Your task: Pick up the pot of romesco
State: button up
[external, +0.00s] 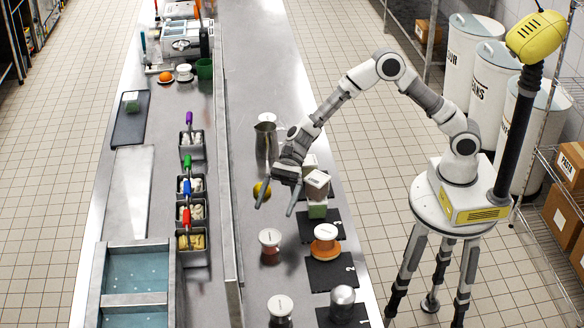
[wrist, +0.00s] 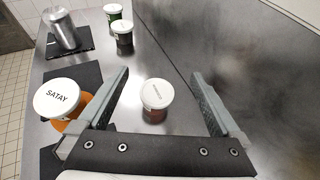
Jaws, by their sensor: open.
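A small pot with a white lid and reddish-brown contents stands upright on the steel counter; it looks like the pot of romesco (external: 269,241). In the wrist view the pot (wrist: 156,97) shows between my two fingers, its lid lettering too small to read surely. My gripper (external: 274,208) is open and empty, pointing down above the counter, a little behind the pot in the external view. Its fingers (wrist: 160,75) lie to either side of the pot in the wrist view, apart from it.
An orange pot labelled SATAY (wrist: 58,98) stands on a dark mat left of my fingers. A metal cup (external: 342,301) and a dark pot with a white lid (external: 280,309) stand nearer the external camera.

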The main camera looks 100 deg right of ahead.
aim_at(271, 234)
notch_tip(271, 234, down, 6)
jog(key=shift+f, duration=0.1)
jog(key=x, duration=0.5)
jog(key=shift+f+b, duration=0.3)
jog(key=shift+f, duration=0.1)
jog(key=c, duration=1.2)
jog(key=shift+r, duration=0.15)
